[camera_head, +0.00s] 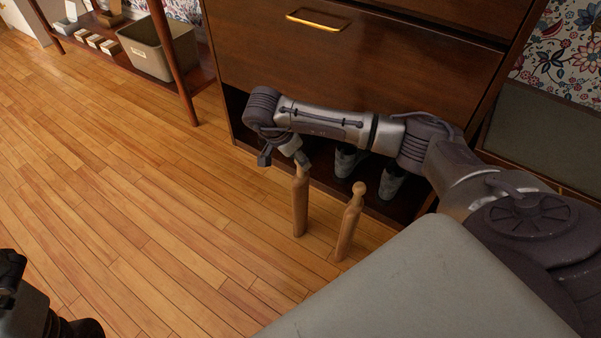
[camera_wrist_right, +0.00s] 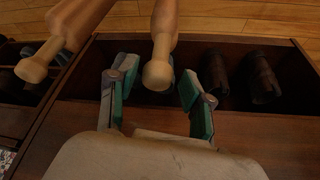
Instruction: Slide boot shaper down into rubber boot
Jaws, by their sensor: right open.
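Two light wooden boot shapers with round knobs stand upright on the floor in the head view. The left boot shaper (camera_head: 300,205) is under my right gripper (camera_head: 301,159); the other boot shaper (camera_head: 348,228) stands to its right. In the right wrist view my right gripper (camera_wrist_right: 156,78) is open, its green-padded fingers on either side of the knob of one boot shaper (camera_wrist_right: 162,45). A gap shows on both sides of the knob. The other boot shaper (camera_wrist_right: 50,57) is at the left, outside the fingers. I cannot tell which footwear is the rubber boot.
Dark footwear (camera_head: 391,182) stands in the low open compartment of the wooden cabinet (camera_head: 250,60), behind my right arm. Dark boots (camera_wrist_right: 262,80) also show in the right wrist view. A low shelf with a grey bin (camera_head: 147,50) is at the back left.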

